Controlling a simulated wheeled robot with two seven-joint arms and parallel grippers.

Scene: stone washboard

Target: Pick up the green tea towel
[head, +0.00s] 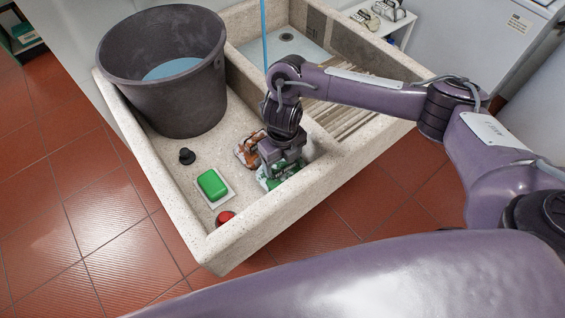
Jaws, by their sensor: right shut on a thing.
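The green tea towel (266,183) lies in the left compartment of the stone sink, close to its front right wall. Only part of it shows, as my right gripper (272,172) covers much of it. The right gripper points down over the towel and is shut on it. How much of the towel lies between the fingers is hidden. My left gripper is not in the head view.
The stone sink (233,232) also holds a dark bucket (190,105), a green soap block (212,184), a black plug (187,156), a red object (225,217) and an orange-brown patterned cloth (247,150) beside the gripper. The ribbed washboard (345,115) is at right. A blue stream falls behind.

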